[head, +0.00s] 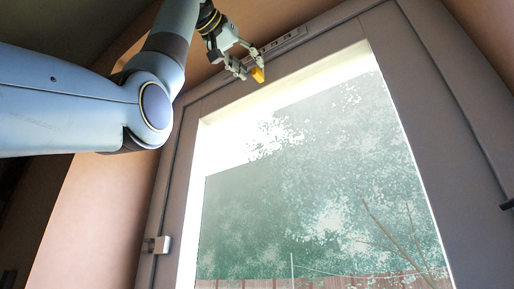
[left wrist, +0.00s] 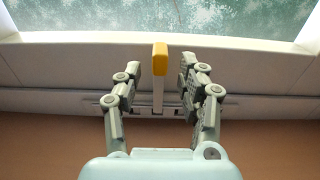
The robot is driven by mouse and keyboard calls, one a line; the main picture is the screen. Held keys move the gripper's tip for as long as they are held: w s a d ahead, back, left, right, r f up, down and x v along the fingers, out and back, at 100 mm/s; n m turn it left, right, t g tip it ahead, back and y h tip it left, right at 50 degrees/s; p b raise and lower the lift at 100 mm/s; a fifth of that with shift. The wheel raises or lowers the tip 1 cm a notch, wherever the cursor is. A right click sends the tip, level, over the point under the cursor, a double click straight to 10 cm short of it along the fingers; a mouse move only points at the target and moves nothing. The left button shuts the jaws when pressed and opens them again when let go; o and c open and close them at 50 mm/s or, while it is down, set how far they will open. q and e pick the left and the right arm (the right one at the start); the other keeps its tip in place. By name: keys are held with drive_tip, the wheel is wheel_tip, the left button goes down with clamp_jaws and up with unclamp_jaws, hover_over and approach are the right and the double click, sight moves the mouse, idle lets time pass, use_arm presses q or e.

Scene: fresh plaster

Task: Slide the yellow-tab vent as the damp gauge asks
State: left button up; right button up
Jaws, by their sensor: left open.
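The yellow tab (head: 258,75) sticks out from the vent strip (head: 284,43) on the top of the window frame in the head view. My left gripper (head: 248,70) is up at the tab with its fingers spread. In the left wrist view the yellow tab (left wrist: 160,58) on its pale stem stands between the two open fingers of the left gripper (left wrist: 160,80), with a gap on each side. The vent's slotted strip (left wrist: 240,100) runs sideways behind the fingers, which hide part of it. The damp gauge is not in view. My right gripper is not in view.
The window frame (head: 400,95) surrounds a large bright glass pane (head: 310,190) with trees and a fence outside. A small metal fitting (head: 157,244) sits on the frame's left side, and a dark handle (head: 507,204) shows at the right edge.

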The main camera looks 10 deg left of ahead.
sight(254, 69)
use_arm(q)
drive_tip(key=p+x, duration=0.1)
drive_tip(key=x, duration=0.2)
drive_tip(key=shift+s+r, duration=0.1)
drive_tip(key=shift+w+d, duration=0.2)
drive_tip(key=shift+w, duration=0.25)
drive_tip(key=shift+c, duration=1.1)
clamp_jaws()
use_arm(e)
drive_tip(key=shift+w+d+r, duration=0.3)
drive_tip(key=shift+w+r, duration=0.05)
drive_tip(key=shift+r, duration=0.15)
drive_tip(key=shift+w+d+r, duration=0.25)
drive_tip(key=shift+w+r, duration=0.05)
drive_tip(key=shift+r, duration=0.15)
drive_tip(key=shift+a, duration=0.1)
